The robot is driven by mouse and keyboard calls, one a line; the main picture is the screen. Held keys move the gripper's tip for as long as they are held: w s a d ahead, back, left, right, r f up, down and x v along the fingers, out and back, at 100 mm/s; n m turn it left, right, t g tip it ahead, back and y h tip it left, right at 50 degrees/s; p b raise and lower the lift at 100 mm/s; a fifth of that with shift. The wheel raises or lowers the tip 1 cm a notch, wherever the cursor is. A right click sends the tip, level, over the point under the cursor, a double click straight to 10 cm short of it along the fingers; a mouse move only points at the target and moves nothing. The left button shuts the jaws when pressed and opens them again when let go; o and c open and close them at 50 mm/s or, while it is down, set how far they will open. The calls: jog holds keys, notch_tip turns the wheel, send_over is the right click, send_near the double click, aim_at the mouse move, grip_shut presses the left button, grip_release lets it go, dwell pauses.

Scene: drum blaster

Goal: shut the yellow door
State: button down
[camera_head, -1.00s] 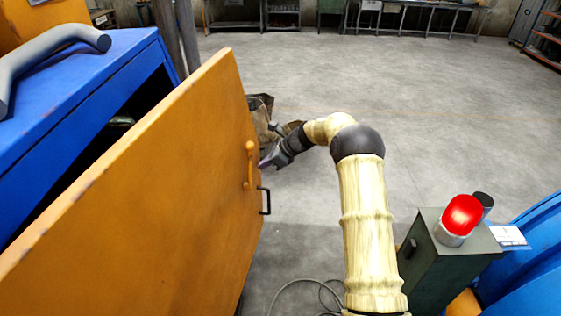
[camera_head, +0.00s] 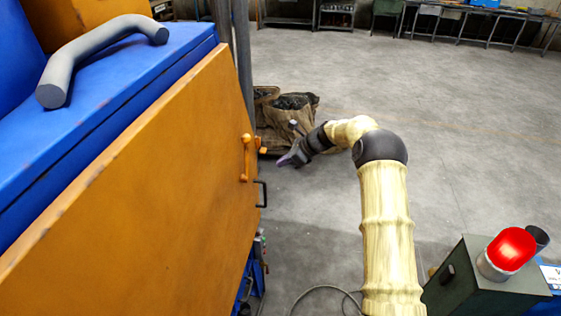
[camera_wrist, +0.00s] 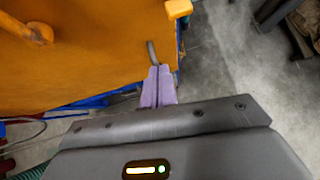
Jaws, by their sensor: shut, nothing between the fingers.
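The yellow door (camera_head: 140,195), orange-yellow in colour, stands close along the front of the blue cabinet (camera_head: 130,85). Whether it is fully flush cannot be told. It bears an orange lever (camera_head: 245,160) and a black pull handle (camera_head: 262,194) near its free edge. My gripper (camera_head: 282,161) is shut and empty, to the right of that edge, with a gap in the head view. In the wrist view its purple fingers (camera_wrist: 158,86) lie together, in line with the black handle (camera_wrist: 152,52); contact cannot be told. The door's surface (camera_wrist: 80,55) fills the upper left there.
Brown sacks (camera_head: 288,118) stand on the floor beyond my gripper. A dark green box with a red lamp (camera_head: 511,249) stands at lower right. A cable (camera_head: 320,290) lies on the floor. The grey floor (camera_head: 460,110) to the right is clear.

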jog(key=d+f+b+v, duration=0.1)
jog(key=d+b+v, duration=0.1)
jog(key=v, duration=1)
jog(key=shift+w+f+b, duration=0.25)
jog(key=shift+b, duration=0.5)
jog(key=shift+d, duration=0.1)
jog(key=s+d+f+n+h, duration=0.1)
jog(key=s+n+h, duration=0.3)
jog(key=s+n, duration=0.6)
jog(key=s+d+f+n+h+b, duration=0.1)
jog(key=s+n, duration=1)
jog(key=s, duration=1.6)
jog(key=d+f+h, duration=0.1)
jog(key=d+h, duration=0.1)
jog(key=h, duration=0.1)
jog(key=shift+h+b, duration=0.3)
